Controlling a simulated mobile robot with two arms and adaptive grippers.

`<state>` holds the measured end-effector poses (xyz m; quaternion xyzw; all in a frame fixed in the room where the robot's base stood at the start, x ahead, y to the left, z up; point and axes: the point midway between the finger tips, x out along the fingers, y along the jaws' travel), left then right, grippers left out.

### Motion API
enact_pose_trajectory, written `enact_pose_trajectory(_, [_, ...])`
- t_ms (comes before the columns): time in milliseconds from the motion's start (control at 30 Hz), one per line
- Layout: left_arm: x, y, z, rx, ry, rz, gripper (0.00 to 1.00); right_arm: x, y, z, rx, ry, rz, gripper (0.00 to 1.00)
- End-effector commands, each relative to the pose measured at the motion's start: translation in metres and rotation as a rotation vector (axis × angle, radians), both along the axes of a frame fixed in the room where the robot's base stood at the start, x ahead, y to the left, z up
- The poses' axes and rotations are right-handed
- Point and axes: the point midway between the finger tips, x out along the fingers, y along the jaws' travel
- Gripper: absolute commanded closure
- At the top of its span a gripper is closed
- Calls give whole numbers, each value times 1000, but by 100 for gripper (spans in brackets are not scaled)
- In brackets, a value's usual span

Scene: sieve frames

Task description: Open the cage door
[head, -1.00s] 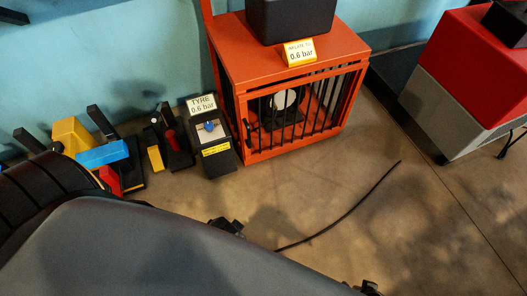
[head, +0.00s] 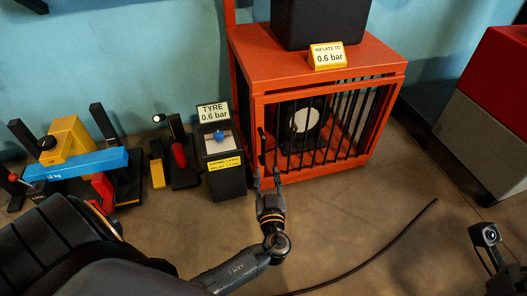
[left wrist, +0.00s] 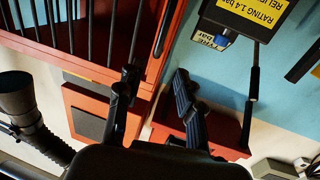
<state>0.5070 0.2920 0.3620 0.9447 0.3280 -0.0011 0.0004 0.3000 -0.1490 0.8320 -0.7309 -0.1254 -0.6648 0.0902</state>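The orange cage (head: 312,80) stands against the wall in the head view. Its barred front door (head: 330,135) looks closed, with a dark upright handle (head: 262,146) at its left edge. Behind the bars is a round white-faced object (head: 306,120). My left gripper (head: 268,177) is open and low in front of the door's left edge, just below the handle. In the left wrist view its two fingers (left wrist: 155,82) are apart, near the orange frame and bars (left wrist: 70,30); I see nothing clearly between them. A dark part of my right arm's end (head: 487,236) shows at the right; its fingers are unclear.
A black box and an "inflate to 0.6 bar" sign (head: 328,57) sit on the cage. A tyre gauge stand (head: 226,180) is close left of my gripper. A red-and-grey block (head: 480,140) stands right. A thin black hose (head: 385,245) lies on otherwise open floor.

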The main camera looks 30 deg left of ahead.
Motion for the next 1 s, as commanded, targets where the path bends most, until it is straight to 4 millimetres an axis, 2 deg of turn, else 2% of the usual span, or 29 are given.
enact_pose_trajectory(167, [16,12,2,2,-10,0,63,-2,0,2,2,-18,0,42])
enact_pose_trajectory(633, [90,70,1,2,-5,0,63,-1,2,9,-5,-69,-3,42])
enact_pose_trajectory(800, [103,82,1,0,-4,0,63,-2,2,11,-7,-81,-3,42])
enact_pose_trajectory(1000, [108,85,1,0,-3,-1,63,-2,3,13,-9,-85,-4,42])
